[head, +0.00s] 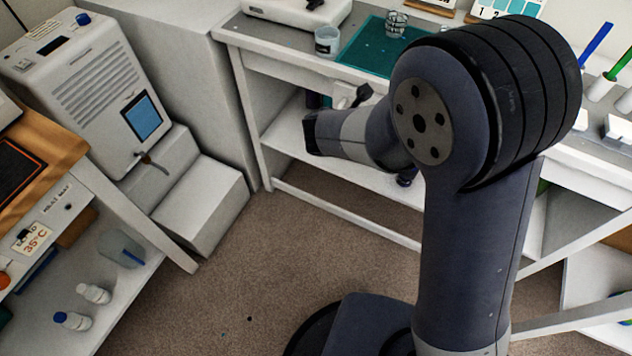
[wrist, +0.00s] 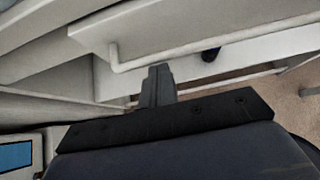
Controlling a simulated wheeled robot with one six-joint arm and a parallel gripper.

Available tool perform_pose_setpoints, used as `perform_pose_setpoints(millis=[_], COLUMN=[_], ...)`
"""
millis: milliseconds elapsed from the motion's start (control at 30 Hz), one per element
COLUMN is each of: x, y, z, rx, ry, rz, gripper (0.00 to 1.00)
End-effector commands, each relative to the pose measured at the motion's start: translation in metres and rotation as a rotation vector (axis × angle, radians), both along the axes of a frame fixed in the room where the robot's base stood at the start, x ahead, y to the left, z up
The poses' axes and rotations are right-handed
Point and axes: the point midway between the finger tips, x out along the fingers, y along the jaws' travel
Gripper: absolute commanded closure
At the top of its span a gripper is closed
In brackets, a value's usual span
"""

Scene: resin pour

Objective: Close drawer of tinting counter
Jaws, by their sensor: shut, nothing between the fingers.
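In the wrist view, a pale drawer front (wrist: 150,28) with a long, white bar handle (wrist: 165,60) runs across the upper half. My gripper (wrist: 158,72) has its dark fingers together and empty, just below the handle in the picture. I cannot tell whether they touch it. In the head view, the tinting counter (head: 265,43) stands at top centre, partly behind my arm. The drawer is mostly hidden there, so how far it stands out is unclear.
A teal mat (head: 366,57) with small cups lies on the counter. A grey machine (head: 90,85) stands at left on a stepped block (head: 205,205). A wooden-topped bench (head: 60,130) is at far left.

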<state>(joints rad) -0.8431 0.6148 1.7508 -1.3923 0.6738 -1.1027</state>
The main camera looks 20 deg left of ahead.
Motion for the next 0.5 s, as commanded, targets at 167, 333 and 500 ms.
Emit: perform_pose_setpoints(millis=[167,333,500], x=[0.030,0.043,0.047], y=[-0.003,-0.003,-0.003], z=[0.001,0.000,0.000], rx=[-0.001,0.000,-0.001], ry=[0.000,0.000,-0.002], rz=[-0.002,0.000,0.001], gripper=[1.00,1.00,1.00])
